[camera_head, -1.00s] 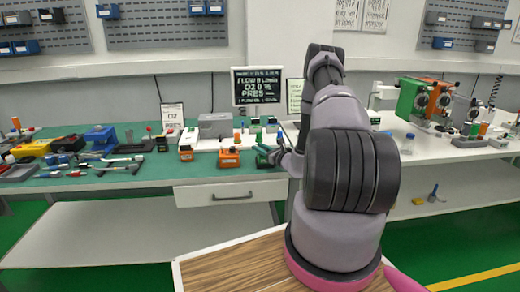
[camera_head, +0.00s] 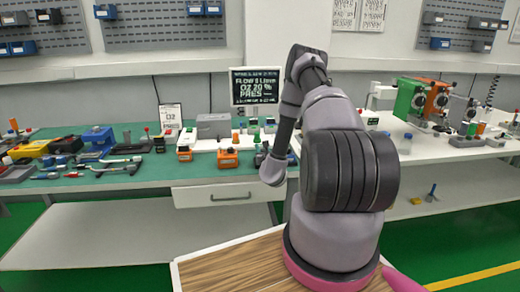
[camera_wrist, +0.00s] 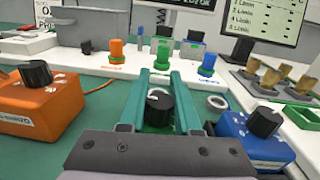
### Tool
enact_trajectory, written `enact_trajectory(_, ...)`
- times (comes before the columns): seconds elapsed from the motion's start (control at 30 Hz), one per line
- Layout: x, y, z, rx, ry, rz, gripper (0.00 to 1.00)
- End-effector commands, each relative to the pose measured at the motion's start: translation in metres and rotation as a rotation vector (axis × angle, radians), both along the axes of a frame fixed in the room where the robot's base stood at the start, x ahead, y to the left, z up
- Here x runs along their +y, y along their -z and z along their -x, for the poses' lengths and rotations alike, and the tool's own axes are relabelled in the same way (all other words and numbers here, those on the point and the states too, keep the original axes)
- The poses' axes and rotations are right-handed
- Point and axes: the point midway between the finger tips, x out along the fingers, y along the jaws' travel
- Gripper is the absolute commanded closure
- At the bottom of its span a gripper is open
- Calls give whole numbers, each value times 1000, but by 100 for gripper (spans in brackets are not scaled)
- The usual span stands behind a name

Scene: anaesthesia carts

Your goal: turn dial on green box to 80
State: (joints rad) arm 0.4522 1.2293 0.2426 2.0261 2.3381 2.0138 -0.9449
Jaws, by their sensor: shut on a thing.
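The green box (camera_wrist: 152,129) shows only in part in the wrist view, low between my fingers. Its black dial (camera_wrist: 158,107) has a white mark that points up and to the left. My gripper (camera_wrist: 163,88) has its two teal fingers on either side of this dial and is shut on it. The box's lower part is hidden by the gripper body. In the head view my forearm hides most of this spot. The screen (camera_head: 255,88) on the wall side appears to read flow 0 and O2 20 %; its small text is blurred.
An orange box with a dial (camera_wrist: 45,100) stands left of my gripper, and a blue box with a dial (camera_wrist: 255,138) stands close on the right. Orange, green and blue fittings (camera_wrist: 116,52) stand behind.

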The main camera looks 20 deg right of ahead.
Motion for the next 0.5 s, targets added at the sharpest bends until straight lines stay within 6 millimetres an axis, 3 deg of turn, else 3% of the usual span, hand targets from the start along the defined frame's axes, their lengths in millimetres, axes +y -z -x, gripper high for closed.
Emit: enact_trajectory(0.5, -12, 1, 6, -1, 490, -3, 100)
